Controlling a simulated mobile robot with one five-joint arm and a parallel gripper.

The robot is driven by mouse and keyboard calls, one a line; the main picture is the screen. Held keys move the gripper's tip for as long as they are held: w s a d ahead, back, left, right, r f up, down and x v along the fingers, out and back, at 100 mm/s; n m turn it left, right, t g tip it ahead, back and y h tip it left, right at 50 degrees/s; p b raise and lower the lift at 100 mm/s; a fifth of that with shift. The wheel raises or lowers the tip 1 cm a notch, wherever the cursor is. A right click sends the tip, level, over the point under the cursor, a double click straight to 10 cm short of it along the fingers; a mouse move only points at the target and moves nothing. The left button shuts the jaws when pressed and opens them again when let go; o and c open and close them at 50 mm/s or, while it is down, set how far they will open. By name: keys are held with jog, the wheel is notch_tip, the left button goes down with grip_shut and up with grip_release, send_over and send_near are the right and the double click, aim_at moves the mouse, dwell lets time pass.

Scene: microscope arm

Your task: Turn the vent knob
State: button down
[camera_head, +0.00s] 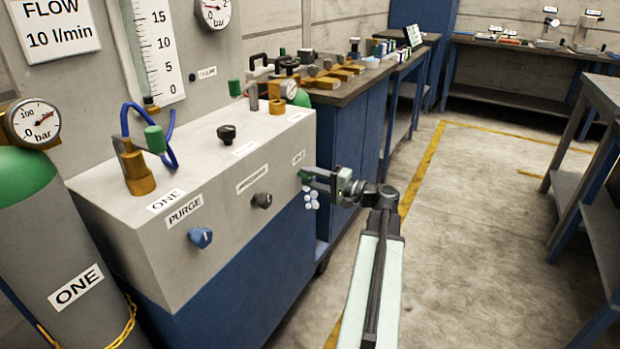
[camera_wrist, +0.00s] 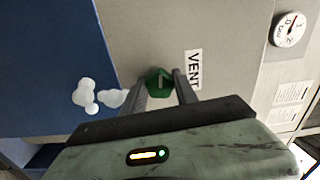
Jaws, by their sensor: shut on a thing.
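The vent knob is green and sits on the front face of the grey panel box (camera_head: 215,225), at its right end. In the wrist view the green vent knob (camera_wrist: 160,83) lies between the two fingers of my gripper (camera_wrist: 162,90), beside the VENT label (camera_wrist: 194,69). In the head view my gripper (camera_head: 312,177) reaches the panel from the right, and the knob (camera_head: 304,175) is partly hidden by it. The fingers are shut on the knob, one on each side.
A blue purge knob (camera_head: 200,237) and a black knob (camera_head: 262,200) sit left on the same face. White puffs (camera_head: 311,199) hang just below my gripper. A grey cylinder (camera_head: 65,255) stands at the left. The floor to the right is clear up to a bench (camera_head: 590,190).

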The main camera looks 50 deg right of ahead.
jog(key=shift+f+n, duration=0.1)
jog(key=shift+n, duration=0.5)
jog(key=shift+n, duration=0.3)
jog(key=c, duration=0.9)
grip_release()
jog(key=shift+c, duration=0.2)
jog(key=v, duration=0.8)
